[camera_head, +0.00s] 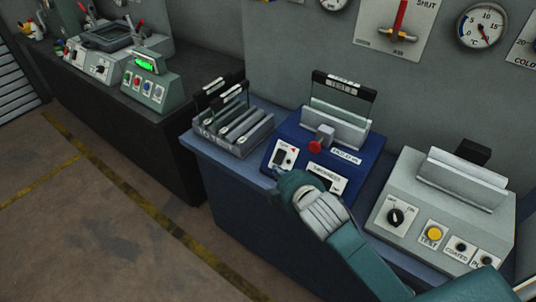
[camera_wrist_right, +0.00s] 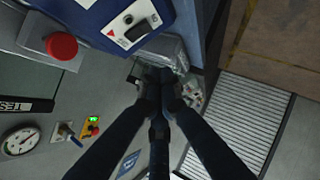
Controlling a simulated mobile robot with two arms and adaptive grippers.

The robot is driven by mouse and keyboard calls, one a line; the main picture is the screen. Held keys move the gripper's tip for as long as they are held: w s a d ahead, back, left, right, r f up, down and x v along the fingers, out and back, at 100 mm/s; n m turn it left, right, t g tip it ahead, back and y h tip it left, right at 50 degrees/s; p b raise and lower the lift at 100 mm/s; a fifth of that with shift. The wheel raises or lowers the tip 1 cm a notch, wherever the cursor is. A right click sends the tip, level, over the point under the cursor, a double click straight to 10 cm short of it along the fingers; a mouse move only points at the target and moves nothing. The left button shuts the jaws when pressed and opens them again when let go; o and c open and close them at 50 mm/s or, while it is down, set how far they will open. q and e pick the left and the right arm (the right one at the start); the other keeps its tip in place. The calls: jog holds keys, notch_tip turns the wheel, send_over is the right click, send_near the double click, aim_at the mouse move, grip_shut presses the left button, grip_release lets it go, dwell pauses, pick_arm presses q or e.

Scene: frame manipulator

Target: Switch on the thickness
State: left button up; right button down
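The blue device (camera_head: 360,158) sits on the bench in the middle of the head view, with a frame labelled "TEST" standing in its back. A white plate with a black rocker switch (camera_head: 282,158) is on its front left. The switch also shows in the wrist view (camera_wrist_right: 138,31). A red knob (camera_head: 316,146) sits to its right. My right gripper (camera_head: 279,173) is just below the switch plate at the device's front edge. In the wrist view its dark fingers (camera_wrist_right: 163,78) converge with nothing visible between them. Contact with the switch is not visible. My left gripper is out of view.
A rack with upright frames (camera_head: 235,130) stands left of the blue device. A grey device (camera_head: 445,205) with a rotary knob and yellow button (camera_head: 434,233) stands to the right. A green-display device (camera_head: 150,80) is farther left. The floor at the left is clear.

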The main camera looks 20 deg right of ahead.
jog(key=p, duration=0.3)
send_near(279, 157)
jog(key=w+a+f, duration=0.3)
jog(key=w+a, duration=0.1)
jog(key=w, duration=0.1)
jog(key=shift+w+d+f, duration=0.25)
jog(key=shift+d+f, duration=0.25)
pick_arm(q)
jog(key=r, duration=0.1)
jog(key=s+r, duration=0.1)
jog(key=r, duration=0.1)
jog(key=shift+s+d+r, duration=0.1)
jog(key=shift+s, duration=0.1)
